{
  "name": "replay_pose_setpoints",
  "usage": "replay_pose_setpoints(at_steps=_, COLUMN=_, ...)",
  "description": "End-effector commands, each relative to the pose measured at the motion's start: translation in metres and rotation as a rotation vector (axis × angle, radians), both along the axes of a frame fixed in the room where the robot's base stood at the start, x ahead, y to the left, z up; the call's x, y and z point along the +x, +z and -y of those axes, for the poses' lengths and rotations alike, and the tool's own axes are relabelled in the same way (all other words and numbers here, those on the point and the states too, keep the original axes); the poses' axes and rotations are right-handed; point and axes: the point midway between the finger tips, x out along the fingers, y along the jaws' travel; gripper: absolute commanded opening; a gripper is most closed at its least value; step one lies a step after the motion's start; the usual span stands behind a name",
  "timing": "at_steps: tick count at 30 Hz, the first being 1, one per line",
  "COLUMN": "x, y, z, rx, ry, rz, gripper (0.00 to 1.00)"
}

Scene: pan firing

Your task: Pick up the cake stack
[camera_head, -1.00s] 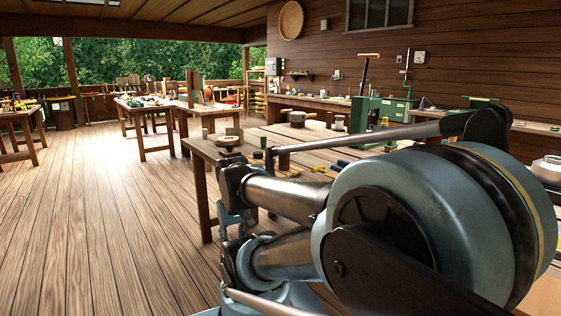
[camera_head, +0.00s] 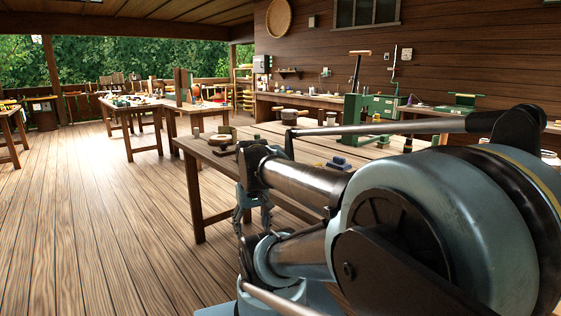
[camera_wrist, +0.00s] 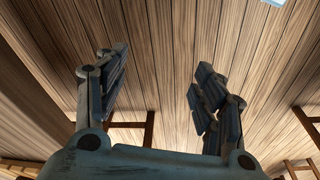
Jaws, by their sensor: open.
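My gripper (camera_wrist: 158,78) is open and empty in the wrist view. Its two fingers stand apart with only floor planks between them. In the head view my gripper (camera_head: 252,207) hangs beside the front of the near table (camera_head: 205,150), below its top. I cannot clearly pick out a cake stack. A small round piece (camera_head: 220,138) sits near the table's left end, but it is too small to tell what it is. My arm hides part of the tabletop.
A round lidded pot (camera_head: 290,117), a green press-like stand (camera_head: 354,108) and dark blue pieces (camera_head: 338,163) are on or behind the near table. Other worktables (camera_head: 128,104) stand farther back left. The plank floor (camera_head: 90,220) at left is clear.

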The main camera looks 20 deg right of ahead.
Motion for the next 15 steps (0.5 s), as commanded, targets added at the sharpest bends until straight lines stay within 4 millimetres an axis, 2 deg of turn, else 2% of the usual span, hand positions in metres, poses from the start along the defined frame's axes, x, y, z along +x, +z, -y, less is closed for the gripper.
replay_pose_setpoints(at_steps=1, x=0.012, y=0.017, z=0.003, rx=-0.002, ry=-0.002, rz=-0.006, gripper=0.63)
replay_pose_setpoints(at_steps=6, x=0.053, y=0.076, z=0.018, rx=-0.010, ry=0.005, rz=-0.032, gripper=0.63)
replay_pose_setpoints(at_steps=15, x=0.132, y=0.167, z=0.058, rx=-0.017, ry=0.021, rz=-0.081, gripper=0.63)
